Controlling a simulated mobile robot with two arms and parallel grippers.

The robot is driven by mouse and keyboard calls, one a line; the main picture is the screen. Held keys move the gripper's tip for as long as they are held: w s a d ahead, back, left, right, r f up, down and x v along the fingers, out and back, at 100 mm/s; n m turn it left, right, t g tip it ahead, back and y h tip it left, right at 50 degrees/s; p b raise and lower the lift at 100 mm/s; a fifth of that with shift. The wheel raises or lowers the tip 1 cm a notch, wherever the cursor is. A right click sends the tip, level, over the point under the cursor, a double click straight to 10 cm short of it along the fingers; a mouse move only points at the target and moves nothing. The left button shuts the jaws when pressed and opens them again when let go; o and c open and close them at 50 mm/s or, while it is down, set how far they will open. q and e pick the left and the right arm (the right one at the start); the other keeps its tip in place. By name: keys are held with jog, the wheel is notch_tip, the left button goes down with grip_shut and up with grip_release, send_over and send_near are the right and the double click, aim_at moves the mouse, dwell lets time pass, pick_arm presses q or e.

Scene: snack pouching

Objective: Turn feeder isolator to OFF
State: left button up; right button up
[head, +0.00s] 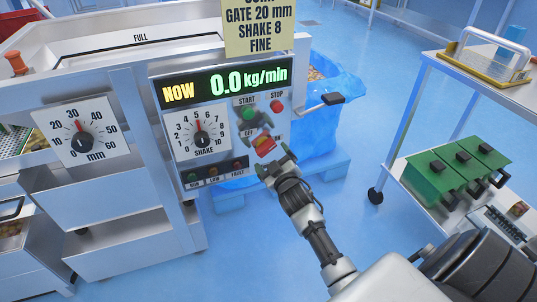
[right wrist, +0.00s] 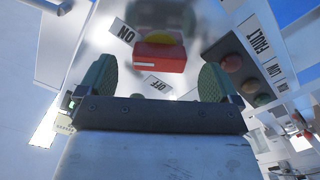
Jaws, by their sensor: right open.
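The feeder isolator has a red handle (head: 264,145) on a yellow base, low on the grey control panel. The handle also shows in the right wrist view (right wrist: 158,57), between the ON label (right wrist: 123,33) and the OFF label (right wrist: 157,85). I cannot tell surely which label it is set to. My right gripper (head: 276,162) is just in front of the isolator. In the right wrist view its green-padded fingers (right wrist: 157,80) are open, one on each side of the handle, with nothing held. I cannot tell whether they touch the handle. My left gripper is not in view.
The green START button (head: 249,114) and red STOP button (head: 277,106) sit above the isolator. Status lamps (head: 214,173) and the SHAKE dial (head: 202,138) are to its left. A blue-lined bin (head: 335,125) stands behind. A cart with green boxes (head: 440,178) is at right.

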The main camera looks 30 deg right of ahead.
aim_at(269, 152)
jog(key=shift+b+x, duration=0.3)
jog(key=shift+x, duration=1.6)
jog(key=c, duration=0.9)
jog(key=shift+c, duration=0.2)
